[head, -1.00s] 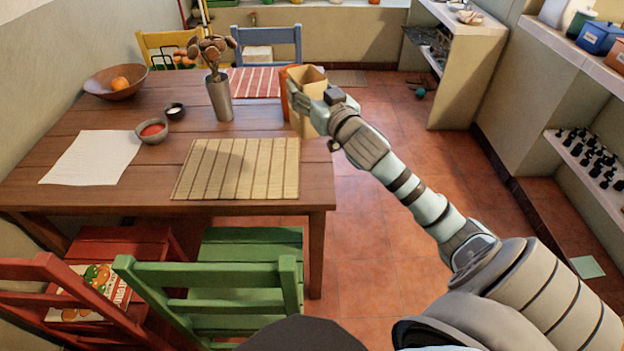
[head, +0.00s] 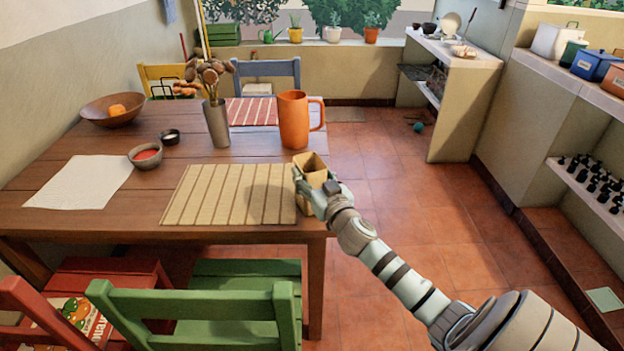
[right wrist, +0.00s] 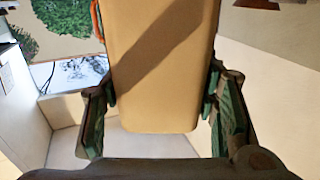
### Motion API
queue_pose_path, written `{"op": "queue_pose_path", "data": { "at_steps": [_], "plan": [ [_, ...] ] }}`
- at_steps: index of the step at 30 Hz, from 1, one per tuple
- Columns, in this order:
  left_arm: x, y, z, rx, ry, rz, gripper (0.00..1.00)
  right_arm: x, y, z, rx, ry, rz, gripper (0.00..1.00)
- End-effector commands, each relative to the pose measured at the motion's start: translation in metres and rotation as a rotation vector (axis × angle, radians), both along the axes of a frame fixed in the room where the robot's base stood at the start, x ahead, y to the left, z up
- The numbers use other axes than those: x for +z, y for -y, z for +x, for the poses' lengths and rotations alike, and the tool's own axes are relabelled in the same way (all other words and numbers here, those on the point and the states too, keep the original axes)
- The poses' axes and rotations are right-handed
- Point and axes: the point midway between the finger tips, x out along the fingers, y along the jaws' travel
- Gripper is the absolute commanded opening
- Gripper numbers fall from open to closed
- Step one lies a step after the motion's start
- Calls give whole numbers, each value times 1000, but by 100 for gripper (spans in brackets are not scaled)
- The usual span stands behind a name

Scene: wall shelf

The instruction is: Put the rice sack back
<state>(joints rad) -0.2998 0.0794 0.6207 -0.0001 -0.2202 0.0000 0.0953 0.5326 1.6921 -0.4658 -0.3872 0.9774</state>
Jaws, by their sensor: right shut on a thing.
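My right gripper (head: 314,187) is shut on a tan, open-topped, box-like container (head: 309,165), holding it at the right edge of the wooden table (head: 120,222). In the right wrist view the container (right wrist: 165,65) is between the two fingers, its flat tan side facing the camera. A printed packet (head: 78,318) with orange and green pictures lies on the red chair (head: 110,275), partly hidden by the chair's back. I cannot tell for sure which thing is the rice sack. My left gripper is out of view.
An orange pitcher (head: 293,122), a metal vase (head: 217,125), a slatted mat (head: 228,195) and bowls stand on the table. A green chair (head: 240,290) is in front. Shelves (head: 590,170) with dark bottles line the right wall. The floor between is clear.

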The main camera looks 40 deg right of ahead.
Motion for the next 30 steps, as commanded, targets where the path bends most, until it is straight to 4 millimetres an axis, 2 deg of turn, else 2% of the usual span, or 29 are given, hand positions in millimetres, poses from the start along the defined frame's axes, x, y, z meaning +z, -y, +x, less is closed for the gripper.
{"op": "queue_pose_path", "data": {
  "at_steps": [9, 10, 13, 22, 26, 30],
  "plan": [
    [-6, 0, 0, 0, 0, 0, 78, -4, 0, 0, 1, 2, -1, 0],
    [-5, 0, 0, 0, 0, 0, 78, -4, 0, 0, 0, 0, 0, 57],
    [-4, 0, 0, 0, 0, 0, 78, -3, 0, 0, 0, 0, 0, 73],
    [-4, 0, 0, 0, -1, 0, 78, -3, 0, 0, 0, 0, 0, 74],
    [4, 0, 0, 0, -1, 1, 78, 4, 0, 0, 0, 0, 0, 74],
    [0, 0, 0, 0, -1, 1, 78, 1, -5, -20, 1, -3, -4, 74]
  ]
}}
